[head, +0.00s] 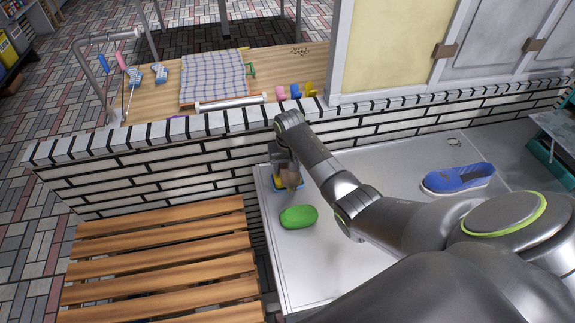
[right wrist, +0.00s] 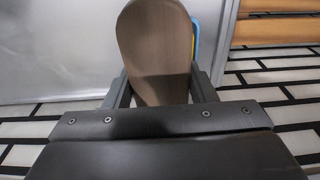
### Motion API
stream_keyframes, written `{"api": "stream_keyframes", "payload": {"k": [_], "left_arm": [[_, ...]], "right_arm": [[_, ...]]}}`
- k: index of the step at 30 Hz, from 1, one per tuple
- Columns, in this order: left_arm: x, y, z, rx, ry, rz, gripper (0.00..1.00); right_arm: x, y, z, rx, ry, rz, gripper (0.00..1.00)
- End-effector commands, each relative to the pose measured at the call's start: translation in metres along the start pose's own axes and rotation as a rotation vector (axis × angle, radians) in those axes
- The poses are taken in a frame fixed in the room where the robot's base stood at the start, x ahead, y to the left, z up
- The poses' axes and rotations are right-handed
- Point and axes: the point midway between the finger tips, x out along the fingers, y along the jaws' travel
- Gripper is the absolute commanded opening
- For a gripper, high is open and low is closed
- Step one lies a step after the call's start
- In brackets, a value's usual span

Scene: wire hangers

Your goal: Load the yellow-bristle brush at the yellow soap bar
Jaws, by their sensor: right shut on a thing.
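My right gripper (head: 283,160) points down over the white tray and is shut on a brush with a flat brown back (right wrist: 157,45). In the right wrist view, the brush back stands between the two fingers (right wrist: 160,88). Its bristles are hidden, so I cannot tell their colour. Just under the gripper in the head view is a patch of yellow (head: 277,178), perhaps the yellow soap bar, with a blue edge (head: 293,188) around it. The gripper and brush mostly cover it. I cannot tell whether the brush touches it. My left gripper is out of view.
A green soap bar (head: 298,217) lies in front of the gripper on the white tray (head: 330,270). A blue shoe (head: 458,178) lies to the right. A low brick wall (head: 180,165) stands behind, and a slatted wooden bench (head: 160,255) is at left.

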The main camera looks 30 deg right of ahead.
Motion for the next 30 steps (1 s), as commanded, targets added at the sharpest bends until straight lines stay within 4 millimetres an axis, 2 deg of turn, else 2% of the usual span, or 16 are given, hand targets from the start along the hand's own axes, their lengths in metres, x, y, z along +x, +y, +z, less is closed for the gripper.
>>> {"api": "stream_keyframes", "payload": {"k": [30], "left_arm": [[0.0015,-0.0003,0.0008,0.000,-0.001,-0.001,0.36]], "right_arm": [[0.0058,-0.0002,0.0008,0.000,0.000,0.000,0.32]]}}
